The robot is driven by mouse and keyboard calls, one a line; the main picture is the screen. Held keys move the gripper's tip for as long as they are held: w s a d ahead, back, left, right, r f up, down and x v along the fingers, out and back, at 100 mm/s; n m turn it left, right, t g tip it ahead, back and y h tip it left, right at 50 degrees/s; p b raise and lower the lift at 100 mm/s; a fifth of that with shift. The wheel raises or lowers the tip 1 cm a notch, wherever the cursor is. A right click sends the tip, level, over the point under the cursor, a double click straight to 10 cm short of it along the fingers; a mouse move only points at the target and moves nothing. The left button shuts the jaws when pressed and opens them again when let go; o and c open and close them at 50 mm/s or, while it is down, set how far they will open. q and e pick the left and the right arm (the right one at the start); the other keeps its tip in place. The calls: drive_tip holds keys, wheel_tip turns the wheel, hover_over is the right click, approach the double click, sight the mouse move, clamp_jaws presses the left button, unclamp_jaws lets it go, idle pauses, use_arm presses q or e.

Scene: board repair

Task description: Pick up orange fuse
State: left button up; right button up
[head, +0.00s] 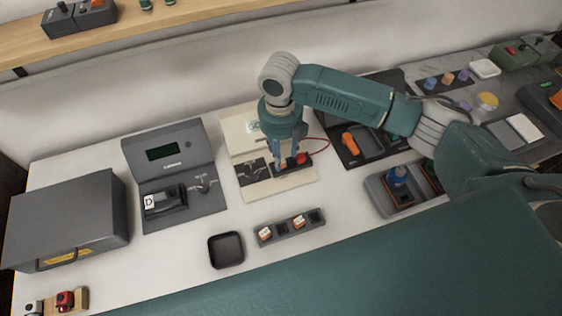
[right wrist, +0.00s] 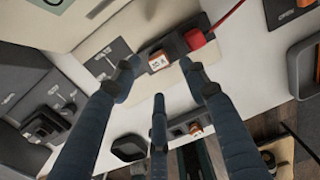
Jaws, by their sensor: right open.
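A small fuse (right wrist: 157,61) with a pale face and orange-brown markings sits upright in a dark holder on the board. A red plug (right wrist: 195,38) is beside it, and this plug also shows in the head view (head: 302,158). My right gripper (head: 279,161) points down over the board (head: 246,131); in the right wrist view its open fingers (right wrist: 159,72) are spread on either side of the fuse, with nothing between them gripped. In the head view the fingers largely hide this fuse. My left gripper is not in view.
A rack (head: 282,229) with two pale-and-orange fuses, a black tray (head: 226,250) and a grey tester (head: 169,163) stand nearby. A red wire runs from the plug. A multimeter with an orange probe (head: 349,142) and a grey bin (head: 378,195) are to the right.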

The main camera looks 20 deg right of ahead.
sight(282, 163)
wheel_tip(282, 163, down, 4)
drive_tip(key=shift+w+d+f+p, duration=0.1)
drive_tip(key=shift+f+p, duration=0.1)
drive_tip(key=shift+p, duration=0.25)
drive_tip(key=shift+c, duration=0.5)
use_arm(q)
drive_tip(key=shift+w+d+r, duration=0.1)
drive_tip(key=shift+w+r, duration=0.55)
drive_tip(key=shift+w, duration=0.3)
use_arm(e)
drive_tip(key=c, duration=0.9)
drive_tip(key=shift+c, duration=0.5)
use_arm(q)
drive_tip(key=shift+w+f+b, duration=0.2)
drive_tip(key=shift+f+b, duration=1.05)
use_arm(e)
wheel_tip(282, 163, up, 20)
drive_tip(key=shift+r, duration=0.1)
clamp_jaws()
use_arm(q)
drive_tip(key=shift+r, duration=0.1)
